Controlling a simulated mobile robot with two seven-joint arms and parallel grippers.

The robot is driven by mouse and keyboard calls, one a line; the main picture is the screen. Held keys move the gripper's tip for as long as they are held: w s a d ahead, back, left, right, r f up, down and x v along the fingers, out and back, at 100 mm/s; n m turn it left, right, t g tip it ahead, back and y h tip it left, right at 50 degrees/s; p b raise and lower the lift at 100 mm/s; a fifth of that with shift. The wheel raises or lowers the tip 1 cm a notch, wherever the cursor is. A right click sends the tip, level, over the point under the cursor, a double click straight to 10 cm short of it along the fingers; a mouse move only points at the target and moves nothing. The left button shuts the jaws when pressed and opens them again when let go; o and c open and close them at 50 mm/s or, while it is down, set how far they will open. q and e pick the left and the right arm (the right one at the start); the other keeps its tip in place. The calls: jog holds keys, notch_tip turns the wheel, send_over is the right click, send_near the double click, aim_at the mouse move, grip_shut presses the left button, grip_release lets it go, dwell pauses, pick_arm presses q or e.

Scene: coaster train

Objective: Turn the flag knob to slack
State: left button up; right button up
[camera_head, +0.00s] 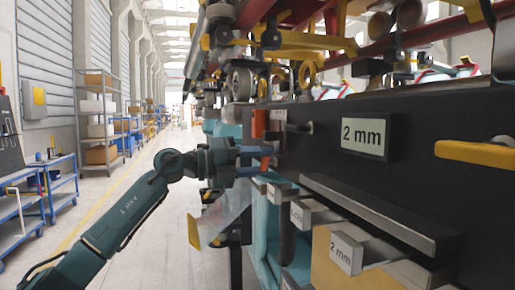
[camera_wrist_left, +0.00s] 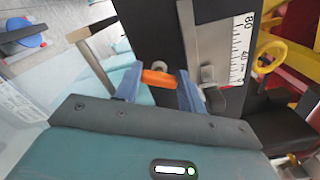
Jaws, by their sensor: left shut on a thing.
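My left gripper (camera_head: 261,160) reaches the side of the dark train body from the left. Its blue fingers are shut on a small orange knob (camera_wrist_left: 158,79), with one finger on each side of it in the left wrist view. In the head view the orange knob (camera_head: 265,161) is mostly hidden between the fingers. I cannot read a slack mark or tell the knob's exact turn. My right gripper is not in view.
A "2 mm" sign (camera_head: 364,136) is on the dark side panel, with labelled drawer-like blocks (camera_head: 346,253) below. A millimetre scale (camera_wrist_left: 242,50) stands close right of the fingers. A yellow handle (camera_head: 477,153) juts out at right.

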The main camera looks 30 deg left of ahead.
pick_arm(q)
jog(key=n+p, duration=0.5)
jog(key=p, duration=0.1)
jog(key=shift+n, duration=0.4)
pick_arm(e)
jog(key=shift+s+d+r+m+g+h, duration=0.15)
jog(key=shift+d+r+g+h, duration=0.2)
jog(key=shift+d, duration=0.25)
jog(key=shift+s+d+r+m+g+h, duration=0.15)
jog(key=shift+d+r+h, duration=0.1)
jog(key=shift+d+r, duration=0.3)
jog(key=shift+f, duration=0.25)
pick_arm(q)
jog(key=shift+f, duration=0.1)
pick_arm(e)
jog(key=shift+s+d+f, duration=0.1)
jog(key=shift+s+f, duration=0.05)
pick_arm(q)
jog(key=o, duration=0.9)
jog(key=shift+o, duration=0.4)
jog(key=shift+f, duration=0.1)
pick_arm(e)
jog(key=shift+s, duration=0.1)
